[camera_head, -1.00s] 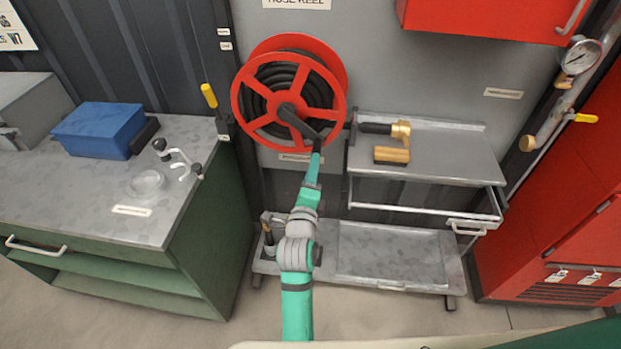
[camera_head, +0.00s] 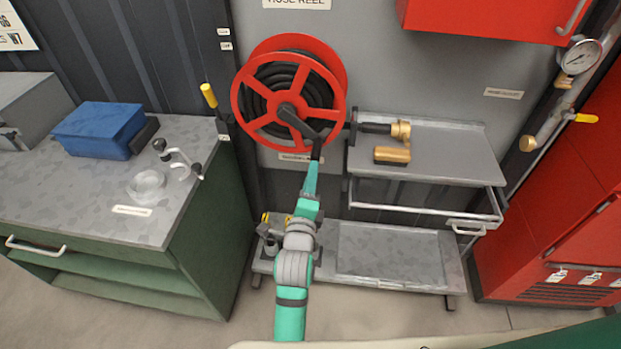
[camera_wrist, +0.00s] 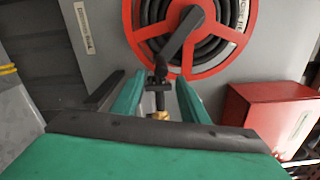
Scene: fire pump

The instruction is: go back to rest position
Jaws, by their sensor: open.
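My gripper (camera_head: 312,166) is open just below the hose reel's crank in the head view. The red hose reel (camera_head: 334,88), wound with black hose, hangs on the grey wall panel. Its dark crank (camera_head: 299,121) points down and right, with its end just above my fingertips. In the wrist view my open gripper (camera_wrist: 160,92) has its two teal fingers apart. The crank (camera_wrist: 183,33) reaches down between the fingertips there, and nothing looks clamped. I cannot tell how far the crank's end is from the fingers in depth.
A green workbench (camera_head: 215,215) with a blue box (camera_head: 100,130) stands left. Red cabinets are at right and upper right. Floor shows in front.

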